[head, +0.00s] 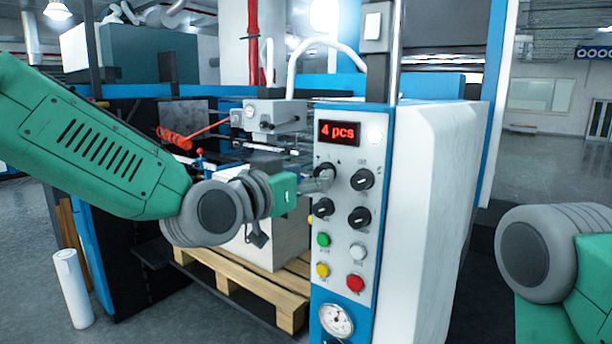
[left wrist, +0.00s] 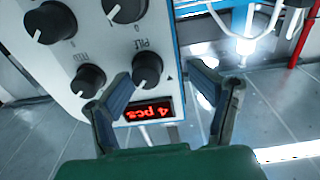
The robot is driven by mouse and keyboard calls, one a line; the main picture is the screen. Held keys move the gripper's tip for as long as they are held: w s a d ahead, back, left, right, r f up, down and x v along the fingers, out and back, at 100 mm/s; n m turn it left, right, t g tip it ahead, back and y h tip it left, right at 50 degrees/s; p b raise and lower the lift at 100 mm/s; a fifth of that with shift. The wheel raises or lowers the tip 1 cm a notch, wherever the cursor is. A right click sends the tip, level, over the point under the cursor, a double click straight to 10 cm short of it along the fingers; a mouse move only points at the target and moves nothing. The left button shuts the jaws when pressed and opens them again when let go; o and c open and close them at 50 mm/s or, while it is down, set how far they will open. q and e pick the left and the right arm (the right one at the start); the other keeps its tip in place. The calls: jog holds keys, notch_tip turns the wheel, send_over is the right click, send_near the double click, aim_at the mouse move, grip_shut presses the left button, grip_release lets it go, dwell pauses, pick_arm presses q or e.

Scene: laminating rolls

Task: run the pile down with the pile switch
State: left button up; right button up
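The pile switch is a black rotary knob (head: 326,171) at the upper left of the grey control panel, under a red "4 pcs" display (head: 338,133). In the left wrist view the panel is upside down and the knob (left wrist: 147,70) carries the label PILE. My left gripper (head: 312,182) is at this knob; in the left wrist view its fingers (left wrist: 162,76) are spread, with the knob showing between them, nearer the left finger. Contact cannot be told. The white pile (head: 285,238) stands on a wooden pallet (head: 290,306), partly hidden by my left arm. My right gripper is out of view.
Other black knobs (head: 362,179) sit beside and below the pile switch. Green, white, yellow and red buttons (head: 355,283) and a gauge (head: 336,320) are lower on the panel. A white roll (head: 73,288) stands on the floor at left.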

pick_arm(q)
jog(key=shift+s+f, duration=0.1)
jog(key=shift+s, duration=0.05)
jog(key=shift+d, duration=0.85)
jog(key=c, duration=1)
jog(key=shift+d, duration=0.15)
grip_shut()
jog(key=shift+a+f, duration=0.15)
jog(key=shift+a, duration=0.1)
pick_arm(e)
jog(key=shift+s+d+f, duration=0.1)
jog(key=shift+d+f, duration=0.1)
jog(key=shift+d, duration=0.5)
